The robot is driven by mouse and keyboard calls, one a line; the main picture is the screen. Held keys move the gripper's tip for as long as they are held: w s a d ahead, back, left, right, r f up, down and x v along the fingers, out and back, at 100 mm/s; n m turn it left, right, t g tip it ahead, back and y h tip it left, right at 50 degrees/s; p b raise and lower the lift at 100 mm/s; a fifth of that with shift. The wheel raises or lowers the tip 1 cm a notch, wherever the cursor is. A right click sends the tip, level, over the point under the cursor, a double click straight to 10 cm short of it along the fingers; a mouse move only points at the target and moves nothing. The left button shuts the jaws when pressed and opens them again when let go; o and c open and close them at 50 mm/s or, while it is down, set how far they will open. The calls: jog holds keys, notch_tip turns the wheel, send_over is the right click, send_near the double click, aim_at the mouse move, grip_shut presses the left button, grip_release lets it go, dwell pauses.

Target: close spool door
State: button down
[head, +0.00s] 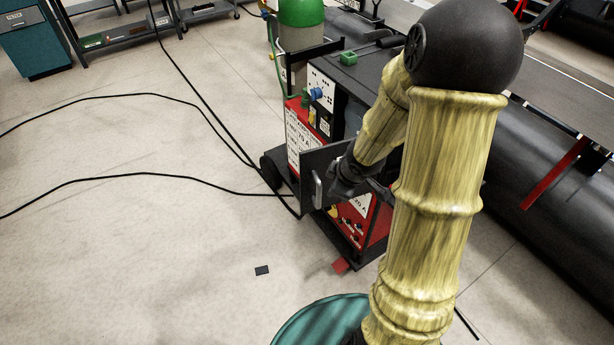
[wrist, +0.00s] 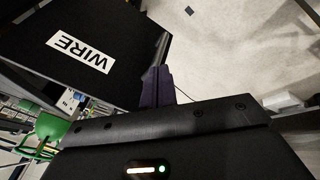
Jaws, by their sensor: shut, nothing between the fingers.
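The welding machine (head: 300,140) stands in the middle of the head view, with a red and white front. Its dark spool door (head: 310,165) stands swung out from the body, with a pale upright handle (head: 317,190). In the wrist view a black panel (wrist: 110,25) with a white WIRE label (wrist: 80,52) fills the upper left; it looks like the door. My gripper (head: 343,185) is at the door's right side in the head view, partly hidden by my arm. In the wrist view its fingers (wrist: 157,87) are shut and empty, beside the panel's edge. Contact cannot be told.
A green-topped cylinder (head: 302,15) stands behind the machine. Black cables (head: 150,178) cross the floor to its left.

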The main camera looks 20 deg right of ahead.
jog(key=n+y+p, duration=0.1)
jog(key=n, duration=0.1)
jog(key=w+n+y+p, duration=0.1)
jog(key=n+y, duration=0.1)
jog(key=n, duration=0.1)
jog(key=f+n+y, duration=0.1)
jog(key=n, duration=0.1)
jog(key=shift+w+a+y+p, duration=0.35)
jog(key=shift+w+y+p, duration=0.05)
jog(key=b, duration=0.4)
send_near(307, 183)
jog(key=s+a+f, duration=0.2)
jog(key=a+f, duration=0.3)
jog(key=w+p, duration=0.3)
jog(key=shift+a+r, duration=0.1)
jog(key=shift+r, duration=0.25)
jog(key=shift+w+f, duration=0.15)
jog(key=shift+w, duration=0.1)
